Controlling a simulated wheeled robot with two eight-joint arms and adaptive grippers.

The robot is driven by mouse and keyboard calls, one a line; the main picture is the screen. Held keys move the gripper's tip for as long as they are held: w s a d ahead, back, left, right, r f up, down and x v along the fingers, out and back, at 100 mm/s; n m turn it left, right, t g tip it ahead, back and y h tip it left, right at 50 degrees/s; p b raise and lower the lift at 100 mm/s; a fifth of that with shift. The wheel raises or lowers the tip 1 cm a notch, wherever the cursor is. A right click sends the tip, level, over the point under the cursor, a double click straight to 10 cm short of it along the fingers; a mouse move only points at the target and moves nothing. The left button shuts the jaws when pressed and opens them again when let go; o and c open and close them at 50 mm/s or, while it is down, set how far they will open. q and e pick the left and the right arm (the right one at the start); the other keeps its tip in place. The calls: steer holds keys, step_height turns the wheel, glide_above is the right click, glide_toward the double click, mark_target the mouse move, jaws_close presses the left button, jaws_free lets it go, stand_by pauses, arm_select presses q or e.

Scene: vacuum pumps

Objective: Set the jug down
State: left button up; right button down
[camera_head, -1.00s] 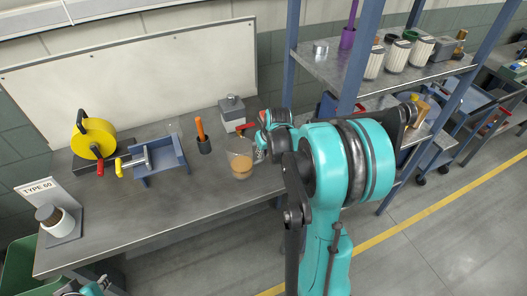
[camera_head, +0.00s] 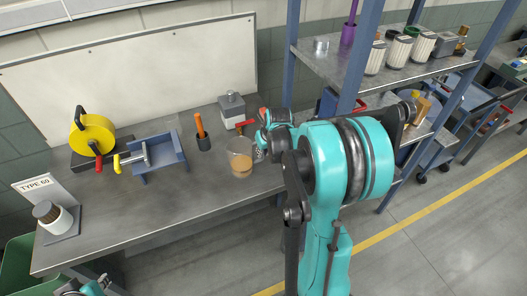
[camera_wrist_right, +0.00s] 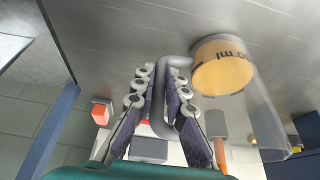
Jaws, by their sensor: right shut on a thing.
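The jug (camera_head: 240,167) is clear, with orange-brown liquid low inside. It appears upright over the bench (camera_head: 190,215), right of the black cup with the orange-handled tool. Whether its base touches the bench I cannot tell. My right gripper (camera_head: 262,142) is at the jug's right side, partly hidden by my arm. In the right wrist view, its fingers (camera_wrist_right: 167,105) are shut on the jug's grey handle (camera_wrist_right: 172,68), and the jug (camera_wrist_right: 222,68) shows beyond. A piece of my left gripper (camera_head: 80,289) shows at the bottom left edge; its fingers are unclear.
Left are a blue holder (camera_head: 160,155), a yellow reel (camera_head: 92,134) and a white jar (camera_head: 53,217) by the TYPE 60 sign. The bench's front middle is clear. A shelf rack (camera_head: 335,65) stands right.

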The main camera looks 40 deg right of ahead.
steer(key=shift+f, duration=0.3)
steer(key=c, duration=1.5)
jaws_free()
steer(key=c, duration=0.4)
steer(key=shift+r, duration=0.1)
steer(key=shift+p+v, duration=0.35)
steer(key=shift+v, duration=0.4)
steer(key=shift+r, duration=0.1)
steer(key=shift+p+v, duration=2)
steer(key=shift+v, duration=0.65)
